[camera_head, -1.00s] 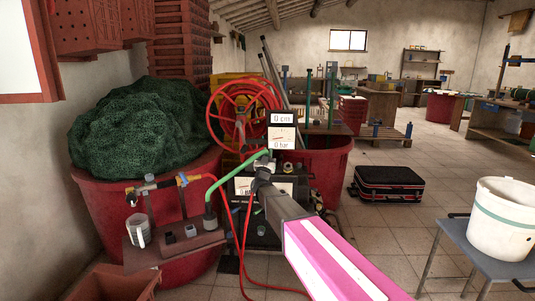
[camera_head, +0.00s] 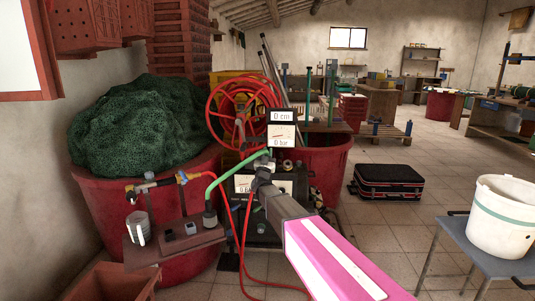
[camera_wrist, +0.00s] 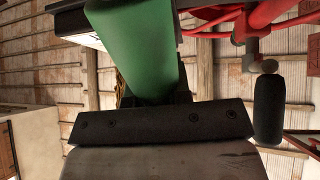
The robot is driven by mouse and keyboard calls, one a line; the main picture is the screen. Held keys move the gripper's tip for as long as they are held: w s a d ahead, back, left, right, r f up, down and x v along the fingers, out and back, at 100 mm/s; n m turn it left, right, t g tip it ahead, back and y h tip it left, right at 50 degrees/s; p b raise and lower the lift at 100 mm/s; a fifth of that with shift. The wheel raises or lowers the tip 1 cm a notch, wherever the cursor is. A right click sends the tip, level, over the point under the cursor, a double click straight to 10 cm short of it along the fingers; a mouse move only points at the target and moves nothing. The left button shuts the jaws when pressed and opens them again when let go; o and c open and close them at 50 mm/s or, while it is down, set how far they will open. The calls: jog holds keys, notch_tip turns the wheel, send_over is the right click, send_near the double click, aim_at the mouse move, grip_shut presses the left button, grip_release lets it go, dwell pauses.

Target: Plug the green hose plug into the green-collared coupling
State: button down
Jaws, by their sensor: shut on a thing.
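My gripper (camera_head: 263,164) is at the end of my pink-covered arm, in front of the stand with the gauges. It is shut on the green hose plug, which shows large and green in the wrist view (camera_wrist: 138,50). The green hose (camera_head: 222,182) arches from a grey holder (camera_head: 210,218) on the small brown shelf up to my gripper. I cannot make out the green-collared coupling; the gripper and the stand's dark parts crowd that spot. Whether the plug touches anything ahead of it cannot be told.
Displays reading 0 cm (camera_head: 282,116) and 0 bar (camera_head: 282,142) stand just above my gripper. A red hose reel (camera_head: 212,112) is behind, and red hoses hang below. A white bucket (camera_head: 503,220) stands at right.

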jog(key=shift+w+f, duration=0.1)
jog(key=c, duration=1)
grip_release()
jog(key=v, duration=1)
jog(key=shift+s+f, duration=0.25)
jog(key=shift+s, duration=0.1)
